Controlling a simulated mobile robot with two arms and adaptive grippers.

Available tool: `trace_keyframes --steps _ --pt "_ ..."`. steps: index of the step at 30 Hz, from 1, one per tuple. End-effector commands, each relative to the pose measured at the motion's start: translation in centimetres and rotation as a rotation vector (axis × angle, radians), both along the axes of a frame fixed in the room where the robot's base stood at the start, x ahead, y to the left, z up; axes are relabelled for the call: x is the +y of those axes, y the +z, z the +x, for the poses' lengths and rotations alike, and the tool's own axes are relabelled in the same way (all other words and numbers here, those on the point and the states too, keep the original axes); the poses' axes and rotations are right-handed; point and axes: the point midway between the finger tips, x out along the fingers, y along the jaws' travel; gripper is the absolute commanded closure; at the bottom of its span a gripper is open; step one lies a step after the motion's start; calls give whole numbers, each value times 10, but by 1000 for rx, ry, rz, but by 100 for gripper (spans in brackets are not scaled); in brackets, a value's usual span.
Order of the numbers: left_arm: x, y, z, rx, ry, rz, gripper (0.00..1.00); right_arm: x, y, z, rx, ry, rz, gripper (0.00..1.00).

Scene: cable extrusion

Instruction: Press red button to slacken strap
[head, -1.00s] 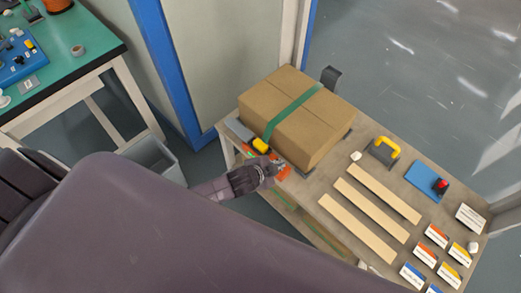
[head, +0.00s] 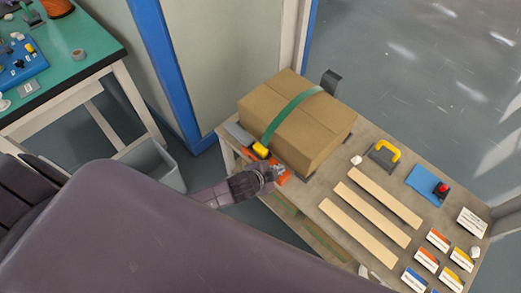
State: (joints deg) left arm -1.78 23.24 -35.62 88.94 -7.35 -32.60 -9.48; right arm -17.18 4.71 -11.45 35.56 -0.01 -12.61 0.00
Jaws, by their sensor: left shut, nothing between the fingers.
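A cardboard box (head: 298,122) stands on the wooden bench with a green strap (head: 287,112) over it. An orange-red tool with a yellow part (head: 260,150) sits at the strap's near end, beside the box. My left gripper (head: 276,172) is shut, with its fingertips at the orange tool's near end; they hide part of it, and I cannot tell whether they touch. A red button (head: 441,189) stands on a blue plate (head: 425,181) at the bench's right, far from my gripper. My right gripper is not in view.
Several wooden strips (head: 370,215) lie mid-bench. A yellow-handled tool (head: 385,154) lies behind them, and several labelled cards (head: 437,240) lie at the right end. A grey bin (head: 154,166) and green-topped table (head: 95,45) stand left.

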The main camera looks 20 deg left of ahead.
Motion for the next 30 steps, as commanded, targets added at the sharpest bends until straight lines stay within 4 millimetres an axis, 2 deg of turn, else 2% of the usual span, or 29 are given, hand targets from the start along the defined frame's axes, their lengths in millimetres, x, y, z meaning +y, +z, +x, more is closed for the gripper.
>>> trace_keyframes --steps 13,30 --pt "1 -1 -1 3 1 1 100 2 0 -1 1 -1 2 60" --pt "1 -13 -3 8 2 2 100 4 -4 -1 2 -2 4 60"
